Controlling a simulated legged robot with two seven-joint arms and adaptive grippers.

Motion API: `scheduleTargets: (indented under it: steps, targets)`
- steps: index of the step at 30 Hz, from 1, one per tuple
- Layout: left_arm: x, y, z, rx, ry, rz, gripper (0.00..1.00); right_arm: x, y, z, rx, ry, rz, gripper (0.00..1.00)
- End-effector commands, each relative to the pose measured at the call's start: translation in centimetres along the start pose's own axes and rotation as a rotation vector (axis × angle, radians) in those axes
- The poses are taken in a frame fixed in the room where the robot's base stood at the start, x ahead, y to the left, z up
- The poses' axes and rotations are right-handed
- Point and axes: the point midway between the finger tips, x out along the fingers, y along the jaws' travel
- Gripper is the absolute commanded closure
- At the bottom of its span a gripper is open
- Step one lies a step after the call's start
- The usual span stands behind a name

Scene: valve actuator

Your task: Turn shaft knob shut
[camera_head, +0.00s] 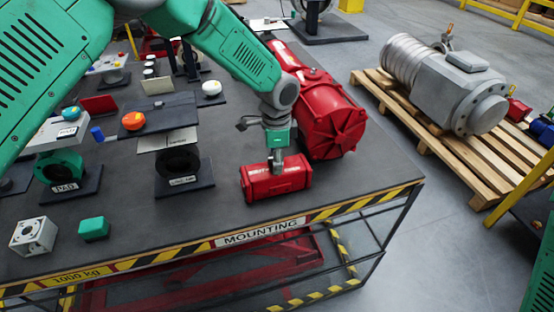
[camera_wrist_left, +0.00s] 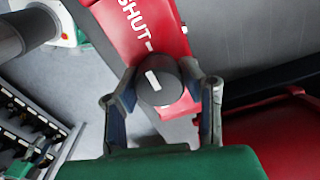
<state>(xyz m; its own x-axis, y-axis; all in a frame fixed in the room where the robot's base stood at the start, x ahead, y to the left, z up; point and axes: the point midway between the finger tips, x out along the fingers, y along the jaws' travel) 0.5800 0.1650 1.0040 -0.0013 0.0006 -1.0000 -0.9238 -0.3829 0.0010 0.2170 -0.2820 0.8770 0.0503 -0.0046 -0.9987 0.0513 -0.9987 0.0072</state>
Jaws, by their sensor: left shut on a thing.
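A red valve actuator (camera_head: 318,115) lies on the dark table, with a smaller red box (camera_head: 262,184) at its front. In the left wrist view, the dark round shaft knob (camera_wrist_left: 162,94) with a short white bar on top stands on the red housing (camera_wrist_left: 140,25). White "SHUT" lettering with a dash is printed above the knob, and the bar points roughly toward it. My left gripper (camera_head: 277,162) comes down onto the red box from above. In the wrist view its fingers (camera_wrist_left: 160,92) close around the knob from both sides. My right gripper is not visible.
The table (camera_head: 225,205) has a striped front edge marked "MOUNTING". Several small parts stand to the left, including a black ring block (camera_head: 178,165) and a green block (camera_head: 94,228). A grey motor (camera_head: 455,90) lies on a wooden pallet at the right.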

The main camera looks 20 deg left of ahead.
Motion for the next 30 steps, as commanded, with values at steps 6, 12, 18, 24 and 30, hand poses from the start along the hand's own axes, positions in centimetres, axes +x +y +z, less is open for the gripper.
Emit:
scheduleTargets:
  steps: [6,12,18,24,30]
  targets:
    - [-0.1,-0.2,-0.1,0.001,0.003,-0.006,0.94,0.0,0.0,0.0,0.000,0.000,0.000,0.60]
    - [-0.1,-0.2,0.0,0.000,0.003,-0.004,0.44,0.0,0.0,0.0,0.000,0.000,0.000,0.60]
    - [-0.1,-0.1,0.0,0.000,0.002,-0.003,0.44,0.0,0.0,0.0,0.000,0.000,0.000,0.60]
    - [-1.8,-0.1,-0.1,-0.001,0.003,-0.005,0.44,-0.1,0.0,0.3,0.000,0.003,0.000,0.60]
    - [-6.0,-0.2,-0.1,0.000,0.003,-0.006,0.44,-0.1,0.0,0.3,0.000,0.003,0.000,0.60]
